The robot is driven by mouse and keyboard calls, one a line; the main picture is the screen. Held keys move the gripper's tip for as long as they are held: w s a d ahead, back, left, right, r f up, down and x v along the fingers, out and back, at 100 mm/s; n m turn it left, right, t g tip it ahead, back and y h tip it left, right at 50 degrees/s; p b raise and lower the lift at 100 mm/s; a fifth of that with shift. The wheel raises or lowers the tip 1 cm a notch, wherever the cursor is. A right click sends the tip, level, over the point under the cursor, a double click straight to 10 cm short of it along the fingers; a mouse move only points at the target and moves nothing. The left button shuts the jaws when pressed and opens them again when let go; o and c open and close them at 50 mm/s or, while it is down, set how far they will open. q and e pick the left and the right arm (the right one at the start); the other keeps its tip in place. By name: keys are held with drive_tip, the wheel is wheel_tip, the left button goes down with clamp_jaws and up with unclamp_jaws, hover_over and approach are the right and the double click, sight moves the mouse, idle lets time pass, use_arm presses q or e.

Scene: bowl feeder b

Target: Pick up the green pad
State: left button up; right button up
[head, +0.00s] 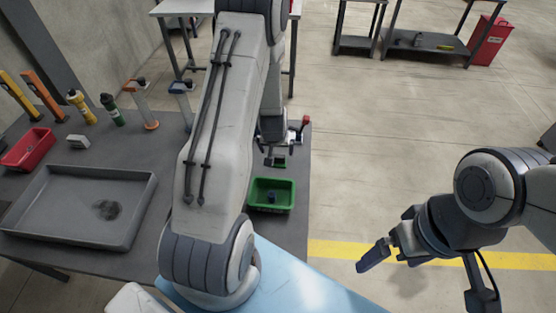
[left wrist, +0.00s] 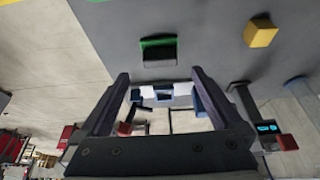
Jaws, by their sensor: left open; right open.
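The green pad (left wrist: 158,42) lies on the grey table in the left wrist view, with a bright green top edge and a darker face. It is straight ahead of the fingers of my left gripper (left wrist: 160,76), which are spread apart with nothing between them; pad and fingers look apart. In the head view a small green patch, apparently the pad (head: 281,161), shows beside my left gripper (head: 270,158), partly hidden by it. My right gripper (head: 374,256) is out over the floor at the right, away from the table, with no object visible in it.
A green bin (head: 272,207) stands on the table nearer than the pad. A grey tray (head: 50,237), a red bin (head: 28,148) and several upright tools are at the left. A yellow block (left wrist: 260,32) is right of the pad in the left wrist view.

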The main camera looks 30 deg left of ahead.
sight(277, 155)
use_arm(q)
drive_tip(key=shift+x, duration=0.95)
drive_tip(key=p+x, duration=0.2)
drive_tip(key=x, duration=0.2)
drive_tip(key=shift+w+a, duration=0.1)
drive_tip(key=shift+w+a+f, duration=0.1)
drive_tip(key=shift+w+f, duration=0.1)
drive_tip(key=shift+f, duration=0.4)
drive_tip(key=c, duration=1.4)
drive_tip(key=shift+r, duration=0.15)
drive_tip(key=shift+w+r+b, duration=0.1)
drive_tip(key=shift+r+b, duration=0.2)
drive_tip(key=shift+r, duration=0.25)
wheel_tip(277, 155, up, 3)
drive_tip(key=shift+f+b, duration=0.1)
drive_tip(key=shift+b, duration=0.35)
drive_tip(key=s+d+r, duration=0.1)
drive_tip(key=d+r, duration=0.2)
drive_tip(key=d, duration=0.2)
drive_tip(key=s+d+r+p, duration=0.1)
drive_tip(key=s+d+r, duration=0.1)
drive_tip(key=d+r, duration=0.2)
drive_tip(key=shift+s+d, duration=0.2)
drive_tip(key=shift+d, duration=0.95)
